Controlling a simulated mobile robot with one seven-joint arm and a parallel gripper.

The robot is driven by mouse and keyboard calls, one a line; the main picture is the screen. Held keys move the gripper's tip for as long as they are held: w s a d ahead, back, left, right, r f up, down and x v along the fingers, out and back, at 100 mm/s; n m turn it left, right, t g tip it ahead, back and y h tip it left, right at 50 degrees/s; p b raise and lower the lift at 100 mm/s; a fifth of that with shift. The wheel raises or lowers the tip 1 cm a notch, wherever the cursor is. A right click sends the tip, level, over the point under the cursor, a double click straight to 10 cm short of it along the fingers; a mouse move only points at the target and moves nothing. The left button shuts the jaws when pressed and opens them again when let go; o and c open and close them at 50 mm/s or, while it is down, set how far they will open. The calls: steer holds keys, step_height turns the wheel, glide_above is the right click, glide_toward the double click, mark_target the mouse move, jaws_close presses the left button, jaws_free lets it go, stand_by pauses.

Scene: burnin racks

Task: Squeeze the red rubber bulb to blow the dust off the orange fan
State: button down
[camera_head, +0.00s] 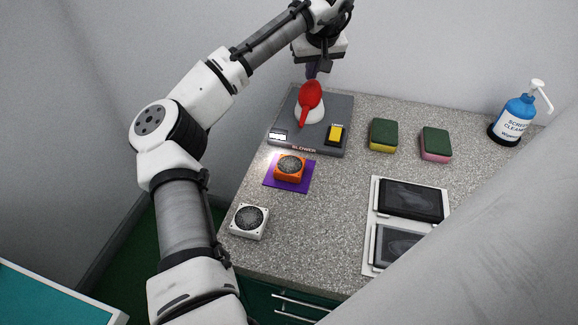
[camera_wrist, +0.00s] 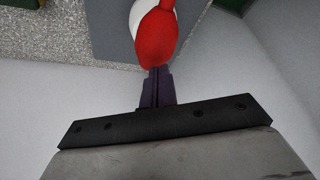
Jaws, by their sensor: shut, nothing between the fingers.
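The red rubber bulb (camera_head: 310,94) sits on a white round mount on the grey blower base (camera_head: 338,109), its narrow nozzle pointing toward the orange fan (camera_head: 289,168). The fan lies on a purple mat (camera_head: 270,182) in front of the base; its round face looks grey and speckled. My gripper (camera_head: 312,72) is just behind and above the bulb's rear end. In the wrist view the shut fingers (camera_wrist: 157,82) point at the rounded end of the red bulb (camera_wrist: 156,40), with nothing between them. Whether the fingertips touch the bulb I cannot tell.
A yellow button (camera_head: 336,133) is on the blower base. A white fan (camera_head: 249,221) stands near the counter's left edge. Two sponges (camera_head: 384,134) (camera_head: 436,143), a tray with two dark screens (camera_head: 405,224) and a blue cleaner bottle (camera_head: 514,121) occupy the right side. A wall is behind.

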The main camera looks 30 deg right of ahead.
mark_target(311, 85)
steer(key=shift+f, duration=0.1)
steer(key=shift+f+b, duration=0.8)
steer(key=shift+f, duration=0.9)
steer(key=shift+r+p, duration=1.7)
steer(key=shift+r, duration=0.05)
steer(key=shift+f, duration=0.1)
steer(key=shift+f+b, duration=0.8)
steer(key=shift+f, duration=0.9)
steer(key=shift+r+p, duration=1.7)
steer(key=shift+r, duration=0.15)
steer(key=shift+f, duration=0.15)
